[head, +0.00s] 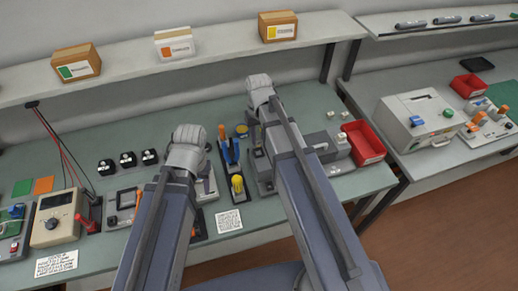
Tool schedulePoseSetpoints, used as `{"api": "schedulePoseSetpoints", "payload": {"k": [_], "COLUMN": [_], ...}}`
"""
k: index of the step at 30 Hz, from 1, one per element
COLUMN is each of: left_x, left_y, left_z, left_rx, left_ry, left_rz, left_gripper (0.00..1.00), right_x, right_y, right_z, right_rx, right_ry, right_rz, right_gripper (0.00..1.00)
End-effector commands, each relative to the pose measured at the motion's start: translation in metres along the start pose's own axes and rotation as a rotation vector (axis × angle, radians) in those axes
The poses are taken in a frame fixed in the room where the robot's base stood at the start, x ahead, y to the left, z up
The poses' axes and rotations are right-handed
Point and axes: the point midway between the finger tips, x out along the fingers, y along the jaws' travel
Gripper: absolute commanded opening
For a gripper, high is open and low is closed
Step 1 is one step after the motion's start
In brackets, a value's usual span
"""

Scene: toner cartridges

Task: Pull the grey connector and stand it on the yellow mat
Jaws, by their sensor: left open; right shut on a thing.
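My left gripper (189,139) is open above the middle of the green bench, left of the blue-handled tool. No object shows in it. My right gripper (261,88) is further back and to the right, at the bench's rear. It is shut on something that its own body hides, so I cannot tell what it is. I cannot make out the grey connector. A small round yellow patch (241,129) lies between the grippers; I cannot tell whether it is the yellow mat.
A blue-and-orange-handled tool (229,150) and a yellow knob (237,184) stand between my arms. Three black blocks (127,159), a beige meter (56,217) and an orange square (43,185) lie left. A red bin (363,143) stands right. A shelf (200,62) overhangs the back.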

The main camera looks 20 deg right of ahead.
Motion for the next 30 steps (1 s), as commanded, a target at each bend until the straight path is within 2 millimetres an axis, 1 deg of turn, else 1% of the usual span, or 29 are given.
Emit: {"api": "schedulePoseSetpoints", "payload": {"k": [5,8,21,24,30], "left_x": [-0.001,-0.006,-0.039,-0.041,-0.040], "left_y": [0.000,-0.001,-0.004,-0.004,-0.004], "left_z": [0.000,0.000,0.002,0.002,0.002], "left_rx": [0.000,0.000,0.000,0.000,0.000], "left_ry": [0.000,0.000,0.000,0.000,0.000], "left_rz": [0.000,0.000,0.000,0.000,0.000], "left_gripper": [0.50,0.50,0.50,0.50,0.50], "right_x": [-0.001,-0.006,-0.039,-0.041,-0.040], "right_y": [0.000,0.000,0.000,0.000,0.000], "right_z": [0.000,0.000,0.000,0.000,0.000], "right_rx": [0.000,0.000,0.000,0.000,0.000], "right_ry": [0.000,0.000,0.000,0.000,0.000], "right_rz": [0.000,0.000,0.000,0.000,0.000], "right_gripper": [0.00,0.00,0.00,0.00,0.00]}}
